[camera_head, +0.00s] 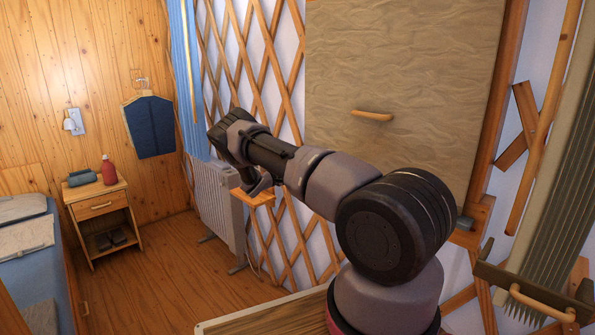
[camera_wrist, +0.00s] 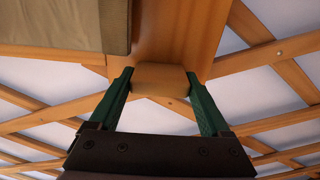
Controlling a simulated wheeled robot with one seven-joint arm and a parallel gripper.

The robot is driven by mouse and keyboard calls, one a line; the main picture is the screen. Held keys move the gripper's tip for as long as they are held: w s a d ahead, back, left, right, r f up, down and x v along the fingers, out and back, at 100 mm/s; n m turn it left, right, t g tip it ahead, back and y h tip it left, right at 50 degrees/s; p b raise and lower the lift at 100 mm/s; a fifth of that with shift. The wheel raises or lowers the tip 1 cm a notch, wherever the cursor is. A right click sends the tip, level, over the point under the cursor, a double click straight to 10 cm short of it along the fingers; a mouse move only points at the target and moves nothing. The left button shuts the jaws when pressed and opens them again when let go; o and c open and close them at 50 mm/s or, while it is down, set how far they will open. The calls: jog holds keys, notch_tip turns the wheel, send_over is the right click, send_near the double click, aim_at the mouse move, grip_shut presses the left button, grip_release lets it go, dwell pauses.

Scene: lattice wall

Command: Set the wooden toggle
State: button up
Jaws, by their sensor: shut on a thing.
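The wooden toggle (camera_wrist: 165,79) is a small light-brown block in front of a wider wooden board (camera_wrist: 180,40) in the wrist view. My gripper (camera_wrist: 158,88) has one green finger on each side of the block and is shut on it. The fingertips reach along its two sides. The block's far side is hidden.
A beige panel (camera_head: 400,60) with a wooden handle (camera_head: 372,115) hangs behind my arm. The lattice (camera_head: 265,55) runs behind it. A white radiator (camera_head: 217,205) stands left of my arm. A nightstand (camera_head: 100,210) and bed (camera_head: 40,260) are farther left. Floor between is clear.

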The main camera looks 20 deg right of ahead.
jog(key=shift+a+f, duration=0.1)
jog(key=o, duration=1.2)
jog(key=v, duration=1)
jog(key=shift+s+a, duration=0.15)
jog(key=shift+a, duration=0.2)
